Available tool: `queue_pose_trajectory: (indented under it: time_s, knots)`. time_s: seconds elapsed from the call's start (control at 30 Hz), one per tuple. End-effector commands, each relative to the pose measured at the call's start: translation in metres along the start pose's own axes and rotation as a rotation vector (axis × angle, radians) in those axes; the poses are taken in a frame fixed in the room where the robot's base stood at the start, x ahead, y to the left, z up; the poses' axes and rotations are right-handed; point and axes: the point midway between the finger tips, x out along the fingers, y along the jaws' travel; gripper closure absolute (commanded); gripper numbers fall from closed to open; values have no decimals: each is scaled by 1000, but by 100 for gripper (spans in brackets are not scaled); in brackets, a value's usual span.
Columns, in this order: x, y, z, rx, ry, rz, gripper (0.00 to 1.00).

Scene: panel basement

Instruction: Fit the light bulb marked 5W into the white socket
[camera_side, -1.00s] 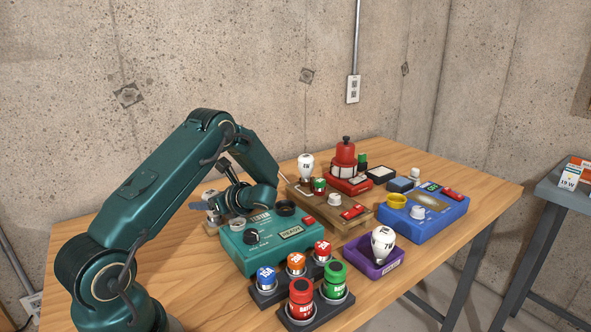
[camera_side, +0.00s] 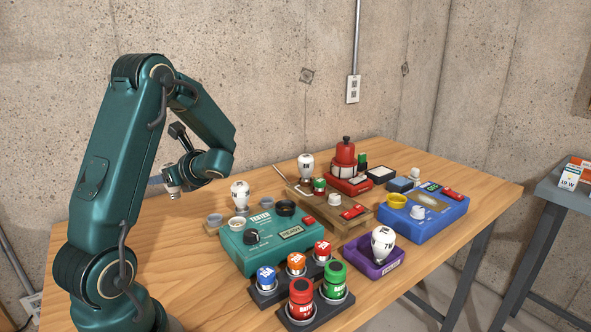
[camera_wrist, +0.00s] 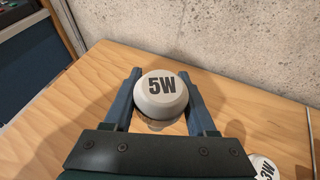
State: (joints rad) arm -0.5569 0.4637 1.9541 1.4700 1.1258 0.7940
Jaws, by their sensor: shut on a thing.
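My gripper (camera_wrist: 161,92) is shut on the bulb marked 5W (camera_wrist: 161,86), a white rounded bulb with its marked top facing the wrist camera. The blue fingers sit on either side of it. In the side view my gripper (camera_side: 166,184) is raised above the table's left part, and the bulb in it is hard to make out. The white socket (camera_side: 237,224) looks like the pale ring on top of the green tester box (camera_side: 270,240), to the right of and below my gripper. A black ring (camera_side: 285,208) is on the same box.
A second bulb (camera_side: 240,193) stands behind the tester; a 3W bulb (camera_wrist: 265,168) shows in the wrist view. Coloured jars are in front. The table's left part is clear.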

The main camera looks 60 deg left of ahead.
Motion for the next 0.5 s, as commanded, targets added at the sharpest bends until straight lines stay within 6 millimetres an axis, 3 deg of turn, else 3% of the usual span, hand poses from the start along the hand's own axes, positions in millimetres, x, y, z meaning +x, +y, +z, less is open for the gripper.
queue_pose_trajectory:
  time_s: [0.2,0.5]
  knots:
    - [4,24,19,-4,-1,1,99]
    - [2,37,38,-37,-1,76,99]
